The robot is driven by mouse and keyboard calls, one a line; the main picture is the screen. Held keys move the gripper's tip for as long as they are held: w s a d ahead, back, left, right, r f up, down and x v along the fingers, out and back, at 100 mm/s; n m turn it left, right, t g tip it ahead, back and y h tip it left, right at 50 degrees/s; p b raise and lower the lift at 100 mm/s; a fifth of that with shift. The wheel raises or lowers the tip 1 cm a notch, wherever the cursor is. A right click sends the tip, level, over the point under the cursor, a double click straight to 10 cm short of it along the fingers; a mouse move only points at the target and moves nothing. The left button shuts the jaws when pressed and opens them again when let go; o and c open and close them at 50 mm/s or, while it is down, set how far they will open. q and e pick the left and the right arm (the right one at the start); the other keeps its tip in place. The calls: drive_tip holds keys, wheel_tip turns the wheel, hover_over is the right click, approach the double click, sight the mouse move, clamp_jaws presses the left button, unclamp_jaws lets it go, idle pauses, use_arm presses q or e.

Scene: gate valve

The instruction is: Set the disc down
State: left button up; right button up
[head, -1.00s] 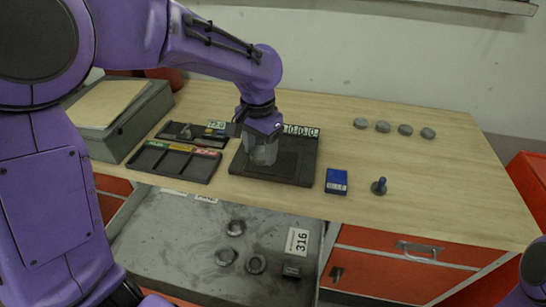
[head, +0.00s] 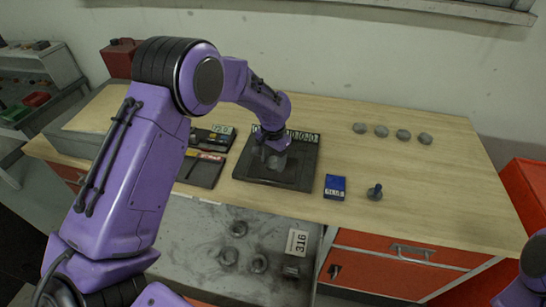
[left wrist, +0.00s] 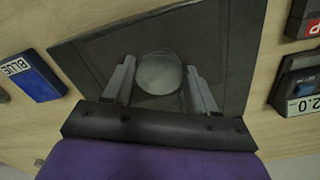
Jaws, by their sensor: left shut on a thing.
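A grey round disc (left wrist: 160,73) sits between the fingers of my left gripper (left wrist: 161,68) in the left wrist view. The gripper is shut on it. In the head view my left gripper (head: 273,157) points down over the dark square tray (head: 302,184), which also shows in the left wrist view (left wrist: 92,52). The disc is over the tray's inner area; I cannot tell whether it touches the surface. The gripper hides most of it in the head view. My right gripper is out of view.
A blue box (head: 335,187) and a dark blue-grey knobbed piece (head: 375,192) stand right of the tray. Several grey discs (head: 381,131) line the table's back right. A dark tray with coloured labels (head: 203,171) lies left. The table's right side is clear.

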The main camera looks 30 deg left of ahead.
sight(273, 163)
use_arm(q)
drive_tip(key=o, duration=1.3)
drive_tip(key=shift+s, duration=0.1)
drive_tip(key=shift+o, duration=0.2)
drive_tip(key=shift+r, duration=0.35)
wheel_tip(273, 163, up, 12)
drive_tip(key=b, duration=0.3)
drive_tip(key=shift+f, duration=0.2)
drive_tip(key=shift+d, duration=0.1)
